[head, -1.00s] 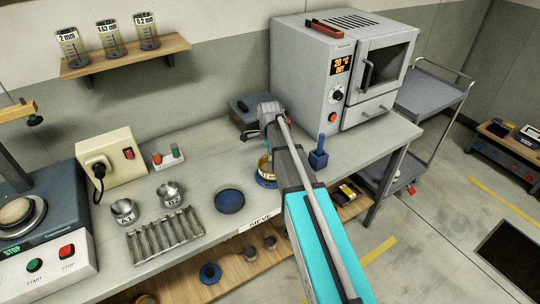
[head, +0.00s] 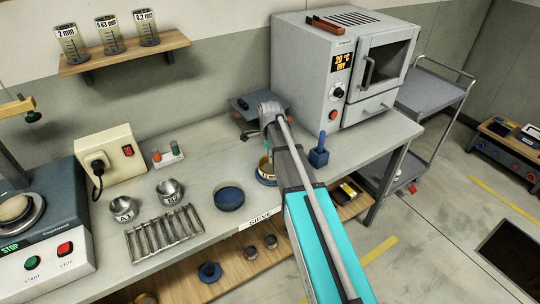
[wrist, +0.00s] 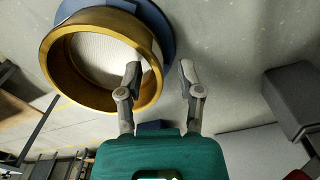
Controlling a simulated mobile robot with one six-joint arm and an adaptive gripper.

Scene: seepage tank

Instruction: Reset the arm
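In the head view, my gripper (head: 250,134) shows partly behind my arm's end, above the bench. The brass sieve (head: 264,168) is partly hidden by my arm there, behind the SIEVE label. I cannot tell the exact gap between finger and rim.
A blue dish (head: 229,199), metal cups (head: 170,191) and a slotted metal rack (head: 164,235) occupy the left. A scale (head: 250,104) sits at the back.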

